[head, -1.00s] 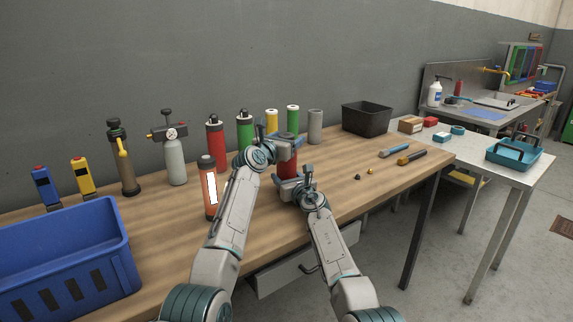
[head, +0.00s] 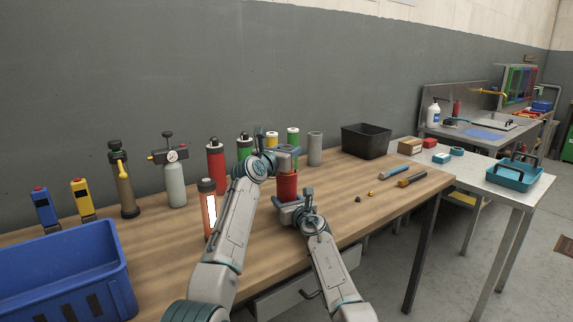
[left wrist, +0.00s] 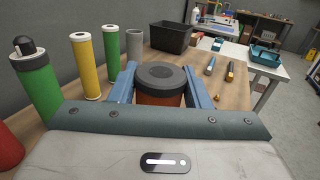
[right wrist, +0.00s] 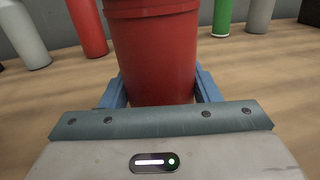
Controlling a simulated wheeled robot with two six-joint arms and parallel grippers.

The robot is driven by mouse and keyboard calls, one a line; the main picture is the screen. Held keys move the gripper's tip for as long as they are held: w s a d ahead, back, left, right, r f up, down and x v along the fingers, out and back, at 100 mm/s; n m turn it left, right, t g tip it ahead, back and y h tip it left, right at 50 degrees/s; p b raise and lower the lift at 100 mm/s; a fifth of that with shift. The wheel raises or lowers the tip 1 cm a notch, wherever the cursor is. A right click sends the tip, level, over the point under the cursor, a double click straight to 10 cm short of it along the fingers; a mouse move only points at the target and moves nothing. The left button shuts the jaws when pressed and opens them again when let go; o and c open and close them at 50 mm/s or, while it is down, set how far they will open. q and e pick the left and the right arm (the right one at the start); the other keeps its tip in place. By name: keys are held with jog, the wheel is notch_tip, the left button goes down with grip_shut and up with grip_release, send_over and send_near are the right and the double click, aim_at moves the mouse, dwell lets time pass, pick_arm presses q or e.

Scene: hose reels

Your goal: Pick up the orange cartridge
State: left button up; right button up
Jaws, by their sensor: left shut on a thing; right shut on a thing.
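Both my grippers hold one red cylinder (head: 287,186) with a dark grey round lid (left wrist: 161,77), upright over the middle of the table. My left gripper (head: 285,157) is shut at its top, around the lid end. My right gripper (head: 288,206) is shut on its lower body, which looks plain red in the right wrist view (right wrist: 152,55). The underside is hidden. An orange cartridge (head: 205,218) with a white label and dark cap stands upright to the left, just beside my left forearm, with no gripper on it.
A blue bin (head: 60,255) fills the table's left end. Behind stand a gauge bottle (head: 175,185), a red bottle (head: 215,160), green and yellow cylinders and a grey tube (head: 315,150). A black bin (head: 366,140) and loose tools lie right. The wooden front right is mostly clear.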

jog(key=o, duration=1.2)
jog(key=shift+c, duration=0.2)
pick_arm(q)
notch_tip(320, 180, up, 15)
jog(key=shift+f, duration=0.2)
pick_arm(e)
jog(key=shift+s, duration=0.1)
jog(key=v, duration=1.1)
jog(key=shift+s+d, duration=0.2)
jog(key=shift+s, duration=0.05)
pick_arm(q)
jog(key=shift+s+f, duration=0.1)
pick_arm(e)
jog(key=shift+s+f, duration=0.1)
jog(key=shift+s, duration=0.1)
